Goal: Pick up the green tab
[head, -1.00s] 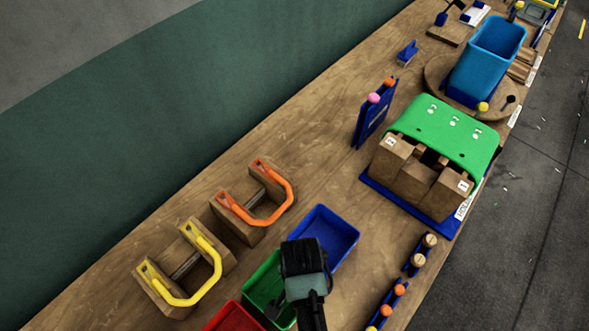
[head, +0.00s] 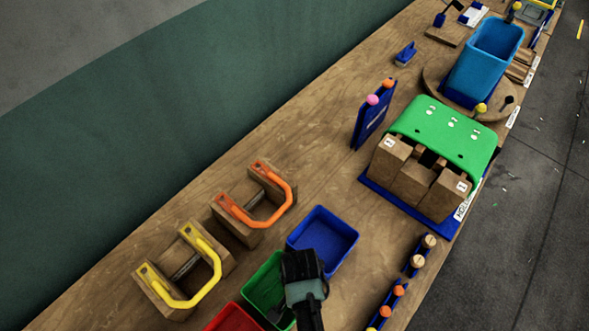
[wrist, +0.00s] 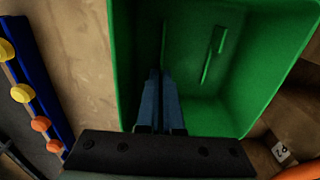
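The green bin (head: 251,285) stands on the bench between a red and a blue bin. In the wrist view I look down into the green bin (wrist: 122,60). A small green tab (wrist: 219,40) shows inside it, green on green, beside a long thin slot or ridge. My gripper (wrist: 160,72) points into the bin, left of the tab and apart from it. Its two fingers are close together, with no object visible between them. In the head view my gripper's dark hand (head: 303,275) hides part of the green bin, and the tab cannot be made out there.
The blue bin (head: 345,237) and red bin (head: 232,320) adjoin the green one. Wooden blocks with an orange handle (head: 275,215) and a yellow handle (head: 200,295) stand at left. A rack of pegs (head: 403,284) lies at right. A green-topped press (head: 447,128) stands beyond.

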